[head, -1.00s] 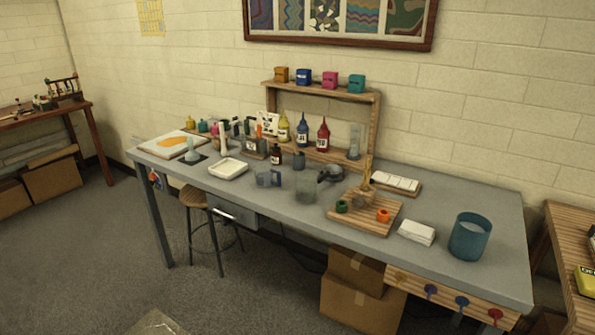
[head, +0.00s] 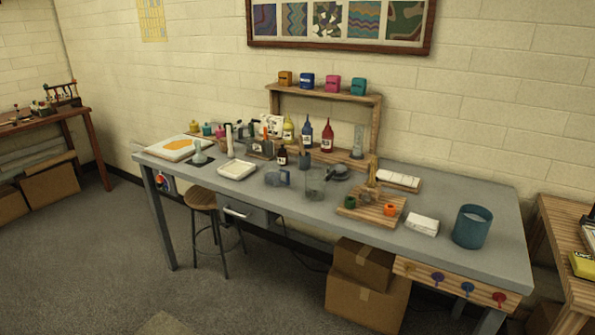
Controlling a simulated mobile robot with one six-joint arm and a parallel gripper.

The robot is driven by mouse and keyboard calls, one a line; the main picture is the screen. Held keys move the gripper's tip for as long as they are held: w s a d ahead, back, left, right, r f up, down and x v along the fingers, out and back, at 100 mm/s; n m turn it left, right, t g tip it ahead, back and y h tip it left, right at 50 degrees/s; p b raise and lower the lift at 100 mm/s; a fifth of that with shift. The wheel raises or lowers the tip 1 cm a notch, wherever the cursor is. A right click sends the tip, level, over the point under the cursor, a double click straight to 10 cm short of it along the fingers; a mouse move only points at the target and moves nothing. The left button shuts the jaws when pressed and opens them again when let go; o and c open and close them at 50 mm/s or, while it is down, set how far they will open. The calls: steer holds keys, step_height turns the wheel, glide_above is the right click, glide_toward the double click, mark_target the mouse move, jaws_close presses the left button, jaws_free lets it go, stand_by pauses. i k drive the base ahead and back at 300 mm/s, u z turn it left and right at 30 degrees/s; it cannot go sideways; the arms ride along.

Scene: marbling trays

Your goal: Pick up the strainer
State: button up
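A small dark, rounded item with what looks like a short handle (head: 337,173) lies on the grey worktable (head: 445,210), behind a clear beaker (head: 314,188). It looks like the strainer, but it is too small to be certain. The beaker stands close in front of it and partly overlaps its left side. My gripper is not in view.
A clear jug (head: 277,178) stands left of the beaker. A wooden tray (head: 360,216) with small coloured pots is to the right, then a white stack (head: 422,225) and a blue bucket (head: 472,227). A wooden shelf (head: 377,125) stands behind. A stool (head: 202,200) is at the table's front.

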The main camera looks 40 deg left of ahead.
mark_target(337, 170)
steer(key=u, duration=0.15)
steer(key=k, duration=0.2)
steer(key=u, duration=1.45)
steer(key=k, duration=0.9)
steer(key=z, duration=0.2)
steer(key=i, duration=0.7)
steer(key=u, duration=0.05)
